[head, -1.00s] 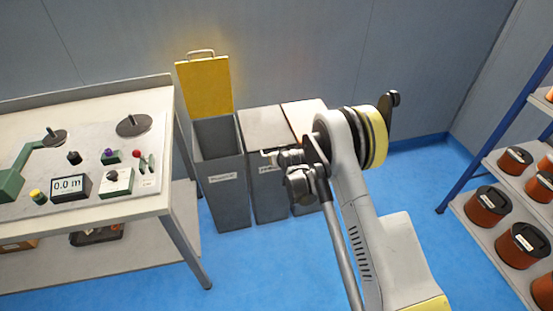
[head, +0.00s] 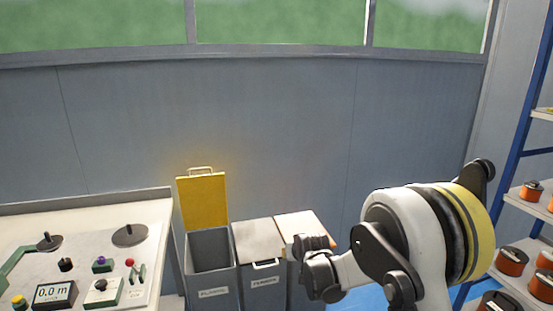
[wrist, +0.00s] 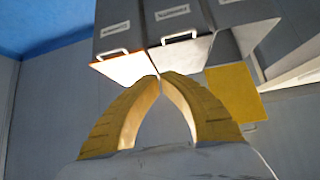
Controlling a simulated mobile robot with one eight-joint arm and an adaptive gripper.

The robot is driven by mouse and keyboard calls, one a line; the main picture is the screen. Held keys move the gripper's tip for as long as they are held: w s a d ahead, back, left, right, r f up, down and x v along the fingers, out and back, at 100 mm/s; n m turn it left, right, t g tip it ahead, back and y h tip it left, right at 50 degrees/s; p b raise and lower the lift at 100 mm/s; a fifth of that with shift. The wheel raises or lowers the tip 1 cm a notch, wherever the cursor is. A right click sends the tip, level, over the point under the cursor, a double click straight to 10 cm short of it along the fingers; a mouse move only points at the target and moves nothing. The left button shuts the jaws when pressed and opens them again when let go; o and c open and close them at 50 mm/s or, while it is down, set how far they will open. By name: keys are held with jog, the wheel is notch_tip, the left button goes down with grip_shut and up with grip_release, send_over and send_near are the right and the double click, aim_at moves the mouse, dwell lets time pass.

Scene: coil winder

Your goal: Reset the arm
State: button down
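My arm (head: 400,215) is folded in the right half of the head view, in front of the wall and the bins. My gripper (wrist: 159,77) shows in the wrist view as two yellow curved fingers. Their tips come together and nothing is held between them. I cannot make out the fingers in the head view. Beyond the fingertips, the wrist view shows the bins turned over in the picture, with the yellow lid (wrist: 233,92) to the right.
A grey bin (head: 208,275) stands with its yellow lid raised. Two bins with pale closed lids (head: 258,240) stand beside it. A workbench (head: 100,205) with a 0.0 m display (head: 54,294) is at left. A blue rack (head: 518,170) of orange spools is at right.

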jog(key=s+d+r+m+h, duration=0.1)
jog(key=s+d+r, duration=0.3)
jog(key=s+r, duration=0.4)
jog(key=s+d+r, duration=0.4)
jog(key=s+r, duration=0.3)
jog(key=s, duration=0.1)
jog(key=s+d+g, duration=0.1)
jog(key=s+d, duration=0.1)
jog(key=s, duration=1)
jog(key=s+d+m+g+h, duration=0.1)
jog(key=s+d, duration=0.2)
jog(key=s, duration=0.9)
jog(key=shift+s+d, duration=0.25)
jog(key=shift+d, duration=0.1)
jog(key=shift+r, duration=0.15)
